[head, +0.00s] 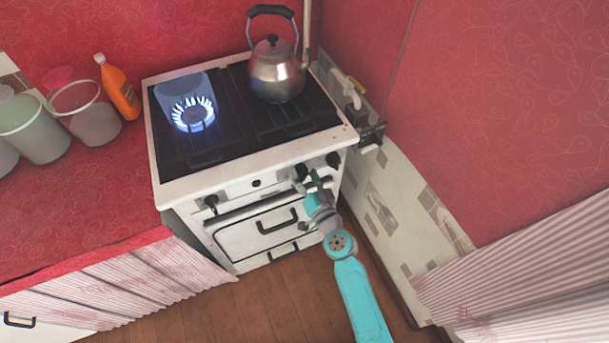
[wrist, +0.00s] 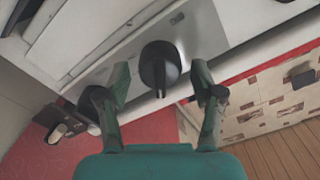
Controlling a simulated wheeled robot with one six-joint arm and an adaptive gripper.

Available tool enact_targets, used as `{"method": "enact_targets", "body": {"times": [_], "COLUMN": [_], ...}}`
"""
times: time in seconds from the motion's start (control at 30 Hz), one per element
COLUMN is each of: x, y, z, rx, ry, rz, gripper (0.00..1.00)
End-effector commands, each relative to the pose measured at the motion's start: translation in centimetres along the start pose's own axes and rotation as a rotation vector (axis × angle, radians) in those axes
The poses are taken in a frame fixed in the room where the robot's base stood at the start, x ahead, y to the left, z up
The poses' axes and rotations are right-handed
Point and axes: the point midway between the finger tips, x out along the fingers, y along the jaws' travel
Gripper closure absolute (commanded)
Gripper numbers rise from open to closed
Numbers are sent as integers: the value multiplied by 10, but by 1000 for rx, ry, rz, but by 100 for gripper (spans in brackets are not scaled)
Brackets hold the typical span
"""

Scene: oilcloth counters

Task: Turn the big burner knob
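A black round knob (wrist: 158,62) with a raised grip bar shows in the wrist view, on the white front panel of the stove. My gripper (wrist: 160,76) is open, with its two green fingers apart, one on each side of this knob. A clear gap shows between the knob and each finger. In the head view, my gripper (head: 313,181) is at the right part of the stove front (head: 240,188), by a dark knob (head: 300,171) that it partly hides. Other knobs sit at the far right (head: 333,159) and left (head: 211,202). I cannot tell which one is the big burner's.
The left burner (head: 193,115) is lit with a blue flame under a translucent cylinder. A metal kettle (head: 277,72) stands at the back right. Oven handles (head: 277,222) lie below the knobs. A pipe with a valve (head: 352,95) and the wall are close on the right.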

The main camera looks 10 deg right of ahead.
Motion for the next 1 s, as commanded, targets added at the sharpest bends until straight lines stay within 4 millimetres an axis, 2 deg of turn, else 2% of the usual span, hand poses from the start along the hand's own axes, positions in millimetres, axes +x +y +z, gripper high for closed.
{"method": "enact_targets", "body": {"times": [0.37, 0.47, 0.8, 1.0], "x": [-7, -19, -81, -108], "y": [0, 1, 1, 1], "z": [0, 2, 1, 1], "rx": [-1, 1, 2, 0], "ry": [-1, -2, -2, -1], "rz": [0, 1, 2, 2], "gripper": [33, 33, 33, 33]}}
